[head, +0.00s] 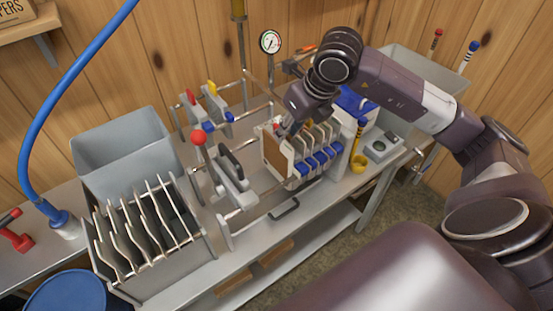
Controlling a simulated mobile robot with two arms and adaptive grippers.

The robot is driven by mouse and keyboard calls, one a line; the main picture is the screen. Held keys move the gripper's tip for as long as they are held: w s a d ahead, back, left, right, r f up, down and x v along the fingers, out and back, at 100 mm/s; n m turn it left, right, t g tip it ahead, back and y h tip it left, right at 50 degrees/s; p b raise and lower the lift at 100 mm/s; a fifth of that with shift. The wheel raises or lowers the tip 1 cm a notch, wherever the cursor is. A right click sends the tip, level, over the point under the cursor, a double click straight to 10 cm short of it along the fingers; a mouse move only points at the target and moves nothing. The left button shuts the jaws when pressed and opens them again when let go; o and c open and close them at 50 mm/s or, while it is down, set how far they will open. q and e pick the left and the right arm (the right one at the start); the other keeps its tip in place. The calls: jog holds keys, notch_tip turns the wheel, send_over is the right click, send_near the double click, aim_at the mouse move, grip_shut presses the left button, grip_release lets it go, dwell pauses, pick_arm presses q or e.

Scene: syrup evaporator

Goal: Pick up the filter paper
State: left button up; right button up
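A brown sheet with a pale edge (276,155), which looks like a stained filter paper, stands upright at the left face of the plate stack in the press. Several pale plates with blue ends (320,160) stand behind it, to its right. My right gripper (284,128) reaches down from the upper right to the top edge of the brown sheet. Its fingers are small and dark here, and I cannot tell whether they are shut on the sheet. My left gripper is not in view.
Several pale sheets (128,243) hang upright in a grey rack at the left, before a grey bin (120,150).

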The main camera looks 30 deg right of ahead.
aim_at(286, 142)
jog(key=shift+h, duration=0.3)
jog(key=p+x, duration=0.1)
jog(key=x, duration=0.2)
jog(key=d+p+x, duration=0.1)
jog(key=p+x, duration=0.1)
jog(key=x, duration=0.1)
jog(key=shift+d+f+p, duration=0.15)
jog(key=shift+f+p, duration=0.15)
jog(key=shift+f, duration=0.15)
jog(key=shift+w+f, duration=0.15)
jog(key=shift+f, duration=0.2)
jog(key=shift+c, duration=0.6)
grip_shut()
